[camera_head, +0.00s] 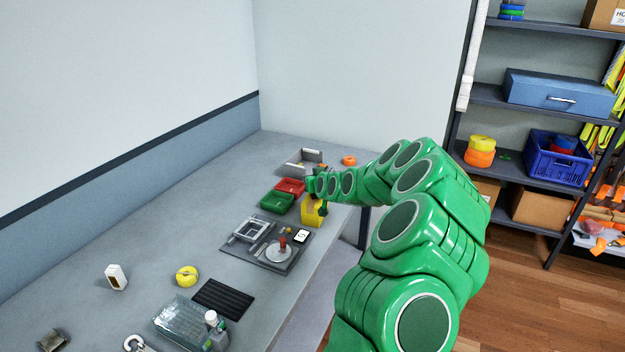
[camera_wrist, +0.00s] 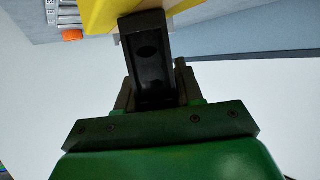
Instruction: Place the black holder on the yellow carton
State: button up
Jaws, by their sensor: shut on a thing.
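The yellow carton (camera_head: 309,214) stands on the grey bench, just below the end of my arm in the head view. It also fills part of the top edge of the wrist view (camera_wrist: 100,14). My gripper (camera_wrist: 153,88) is shut on the black holder (camera_wrist: 150,50), a dark block-like piece between its fingers. The holder's far end overlaps the carton's edge in the wrist view; I cannot tell whether they touch. In the head view my arm's end hides the holder and part of the carton's top.
A green bin (camera_head: 277,202) and a red bin (camera_head: 290,185) sit left of the carton. A grey tray (camera_head: 297,168) and an orange roll (camera_head: 348,160) lie behind. A dark board (camera_head: 275,261) with fittings lies in front.

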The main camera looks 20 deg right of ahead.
jog(key=o, duration=1.1)
jog(key=shift+f, duration=0.1)
jog(key=shift+s+r, duration=0.55)
jog(key=shift+s, duration=0.15)
jog(key=v, duration=1)
jog(key=shift+s, duration=0.25)
